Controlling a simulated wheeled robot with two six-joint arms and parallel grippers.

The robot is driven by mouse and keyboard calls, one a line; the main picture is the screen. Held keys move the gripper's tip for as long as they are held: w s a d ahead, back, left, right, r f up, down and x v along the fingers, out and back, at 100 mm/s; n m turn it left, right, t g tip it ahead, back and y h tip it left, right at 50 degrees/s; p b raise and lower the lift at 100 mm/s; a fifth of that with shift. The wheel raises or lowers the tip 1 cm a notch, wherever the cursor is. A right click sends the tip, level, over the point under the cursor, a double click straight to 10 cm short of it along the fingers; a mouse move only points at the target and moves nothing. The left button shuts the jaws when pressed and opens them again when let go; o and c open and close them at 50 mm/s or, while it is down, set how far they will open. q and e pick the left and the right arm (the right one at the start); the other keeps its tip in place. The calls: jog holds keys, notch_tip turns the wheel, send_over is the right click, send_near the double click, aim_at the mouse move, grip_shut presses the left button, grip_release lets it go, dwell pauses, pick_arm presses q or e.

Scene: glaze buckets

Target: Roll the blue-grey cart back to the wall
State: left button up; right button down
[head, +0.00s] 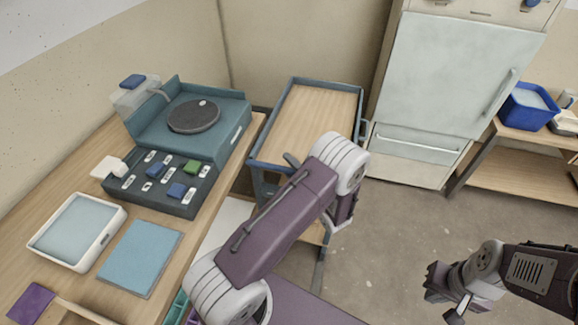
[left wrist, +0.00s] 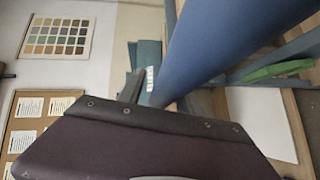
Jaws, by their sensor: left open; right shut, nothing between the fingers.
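The blue-grey cart (head: 345,85) has a wooden top with a raised rim. It stands between the workbench and the fridge, its far end close to the back wall (head: 300,45). My left arm covers part of its near end. In the left wrist view a gripper finger (left wrist: 131,88) is beside a large blue bar (left wrist: 215,45), probably part of the cart. Contact cannot be told. My right gripper (head: 445,294) is shut and empty over the floor at lower right.
The workbench (head: 75,172) on the left holds a teal wheel unit (head: 222,113), a dark block tray (head: 150,198) and a white tray (head: 40,250). The fridge (head: 440,80) stands right of the cart. A shelf (head: 520,172) holds a blue bucket (head: 522,113). Floor (head: 400,225) at centre right is clear.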

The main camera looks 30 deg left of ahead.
pick_arm(q)
grip_shut()
dwell(1.4)
